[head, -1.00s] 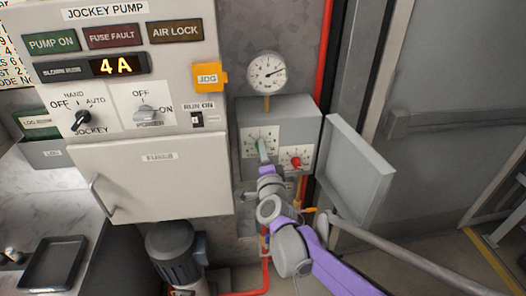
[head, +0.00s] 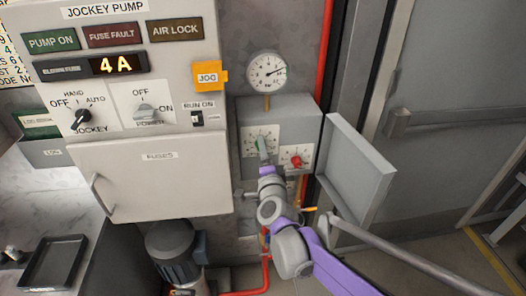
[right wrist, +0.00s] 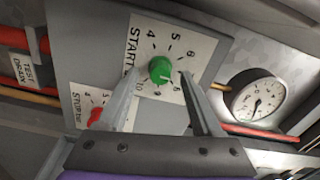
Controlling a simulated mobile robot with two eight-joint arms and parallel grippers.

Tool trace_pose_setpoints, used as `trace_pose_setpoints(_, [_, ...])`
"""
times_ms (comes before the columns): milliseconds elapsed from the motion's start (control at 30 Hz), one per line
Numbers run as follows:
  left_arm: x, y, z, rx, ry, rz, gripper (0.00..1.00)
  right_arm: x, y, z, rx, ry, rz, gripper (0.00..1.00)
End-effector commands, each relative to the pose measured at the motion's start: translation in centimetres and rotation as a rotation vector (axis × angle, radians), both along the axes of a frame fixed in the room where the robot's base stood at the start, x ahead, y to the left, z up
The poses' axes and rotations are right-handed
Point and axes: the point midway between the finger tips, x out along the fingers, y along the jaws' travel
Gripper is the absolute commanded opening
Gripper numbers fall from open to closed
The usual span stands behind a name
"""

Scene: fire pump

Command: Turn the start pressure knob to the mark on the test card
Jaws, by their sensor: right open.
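The green start pressure knob (right wrist: 161,70) sits on a white numbered dial marked START (right wrist: 146,42) in the right wrist view. A pale line on the knob points down toward the higher numbers, near 8; the exact reading is unclear. My right gripper (right wrist: 162,76) is open, with one finger on each side of the knob and a visible gap to each. In the head view the right gripper (head: 263,152) is at the grey box (head: 283,113) and partly hides the green knob. I cannot make out a test card. My left gripper is not in view.
A red knob (head: 296,162) on the stop dial is right of the start dial. A round gauge (head: 267,72) is above the box. The box's open lid (head: 356,172) stands to the right. The jockey pump panel (head: 150,95) is close on the left.

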Motion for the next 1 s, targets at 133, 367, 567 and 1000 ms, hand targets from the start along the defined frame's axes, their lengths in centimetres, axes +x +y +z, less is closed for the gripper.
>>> trace_pose_setpoints(133, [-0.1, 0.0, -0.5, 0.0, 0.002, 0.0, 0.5, -2.4, -0.5, -0.2, 0.002, 0.002, 0.001, 0.67])
trace_pose_setpoints(367, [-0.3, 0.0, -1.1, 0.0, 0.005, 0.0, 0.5, -6.9, -1.5, -0.1, 0.001, 0.001, 0.002, 0.67])
trace_pose_setpoints(567, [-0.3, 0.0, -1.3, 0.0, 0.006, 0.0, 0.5, -9.4, -2.0, -0.1, 0.001, 0.001, 0.002, 0.67])
trace_pose_setpoints(1000, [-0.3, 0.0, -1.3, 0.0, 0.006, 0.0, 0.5, -10.0, -2.2, 0.0, 0.001, 0.0, 0.0, 0.67])
